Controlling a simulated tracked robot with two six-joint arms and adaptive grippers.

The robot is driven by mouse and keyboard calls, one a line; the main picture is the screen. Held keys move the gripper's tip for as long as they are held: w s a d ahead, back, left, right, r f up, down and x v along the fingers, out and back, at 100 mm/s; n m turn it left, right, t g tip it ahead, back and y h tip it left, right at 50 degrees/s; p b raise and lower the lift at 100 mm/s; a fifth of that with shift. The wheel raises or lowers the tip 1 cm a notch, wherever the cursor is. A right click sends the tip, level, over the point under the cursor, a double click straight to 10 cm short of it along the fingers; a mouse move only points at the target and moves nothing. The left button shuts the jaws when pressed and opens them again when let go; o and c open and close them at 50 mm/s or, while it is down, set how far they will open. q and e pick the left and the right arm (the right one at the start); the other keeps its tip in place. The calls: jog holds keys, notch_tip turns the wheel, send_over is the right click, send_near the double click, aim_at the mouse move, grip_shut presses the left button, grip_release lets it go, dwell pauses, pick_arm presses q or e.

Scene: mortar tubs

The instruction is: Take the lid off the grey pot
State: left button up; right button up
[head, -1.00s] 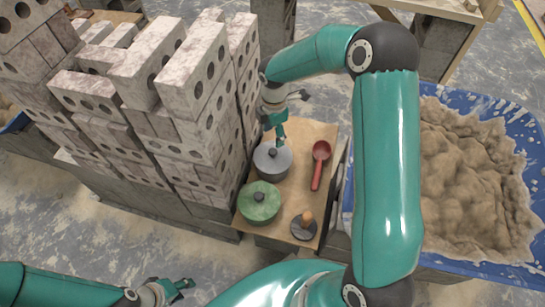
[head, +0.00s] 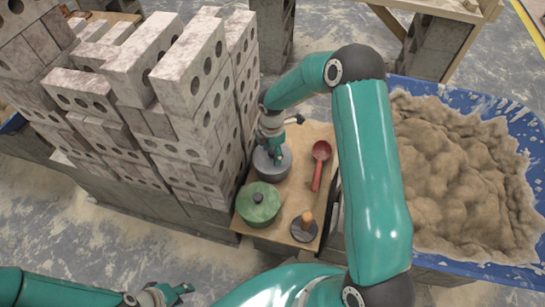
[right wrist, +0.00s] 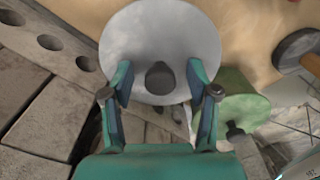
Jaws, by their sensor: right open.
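The grey pot (head: 284,171) stands on a wooden board, with its grey lid (right wrist: 160,30) on it. The lid has a dark knob (right wrist: 160,78) in its middle. My right gripper (head: 275,153) is low over the pot and partly hides it. In the right wrist view my right gripper (right wrist: 159,70) is open, with one finger on each side of the knob and gaps to both. My left gripper (head: 182,291) is far from the pot, at the bottom left, and looks empty. It is too small to tell whether its jaws are open.
A green lidded pot (head: 257,208) stands close in front of the grey one. A red ladle (head: 319,165) and a wooden-handled tool (head: 304,228) lie on the board (head: 285,212). Stacked bricks (head: 190,100) rise close on the left. A blue tub (head: 535,170) of mortar stands right.

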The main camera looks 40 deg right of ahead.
grip_shut()
jog(key=shift+r, duration=0.15)
